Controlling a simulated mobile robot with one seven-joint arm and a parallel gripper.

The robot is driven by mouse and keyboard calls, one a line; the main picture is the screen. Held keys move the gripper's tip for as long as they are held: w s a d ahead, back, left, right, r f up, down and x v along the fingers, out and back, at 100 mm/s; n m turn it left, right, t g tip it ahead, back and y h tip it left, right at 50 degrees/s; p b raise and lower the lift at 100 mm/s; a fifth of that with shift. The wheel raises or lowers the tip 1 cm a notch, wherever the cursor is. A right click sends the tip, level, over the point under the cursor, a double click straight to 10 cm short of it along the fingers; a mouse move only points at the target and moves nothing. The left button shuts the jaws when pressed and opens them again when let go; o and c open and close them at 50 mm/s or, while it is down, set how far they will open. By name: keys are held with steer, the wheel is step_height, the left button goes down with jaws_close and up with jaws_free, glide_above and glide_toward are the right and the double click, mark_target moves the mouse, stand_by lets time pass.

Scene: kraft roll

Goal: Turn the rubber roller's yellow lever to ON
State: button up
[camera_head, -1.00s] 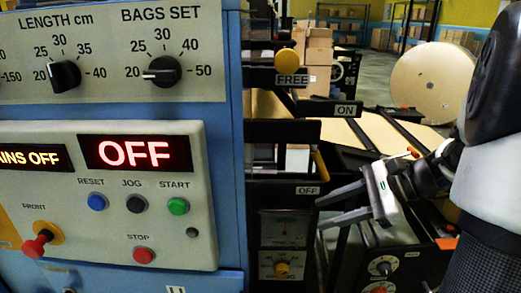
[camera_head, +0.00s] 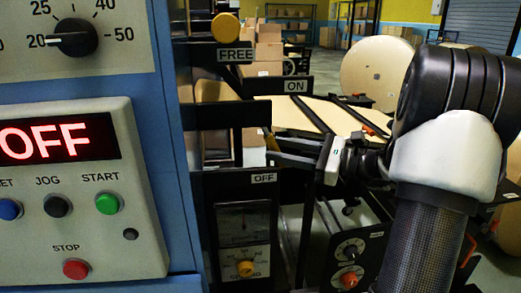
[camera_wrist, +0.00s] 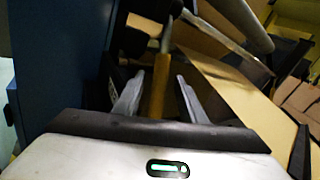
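The yellow lever (camera_head: 270,140) hangs on the dark roller frame, below the ON label (camera_head: 296,86) and just above the OFF label (camera_head: 263,178). It slants downward, toward OFF. In the head view my gripper (camera_head: 283,149) reaches it from the right, and the fingers partly cover it. In the wrist view the yellow lever (camera_wrist: 158,85) runs between the two fingers of my gripper (camera_wrist: 160,92). The fingers are apart, with a narrow gap visible on each side of the lever. The lever's pivot end is dark and hard to make out.
A blue machine cabinet with a control panel (camera_head: 140,230) stands close on the left; its display reads OFF. A yellow knob (camera_head: 225,27) sits above the FREE label (camera_head: 235,56). Below the lever are a gauge and dial. A large kraft roll (camera_head: 375,75) stands behind.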

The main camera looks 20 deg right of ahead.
steer(key=x, duration=0.6)
steer(key=shift+b, duration=0.4)
jaws_close()
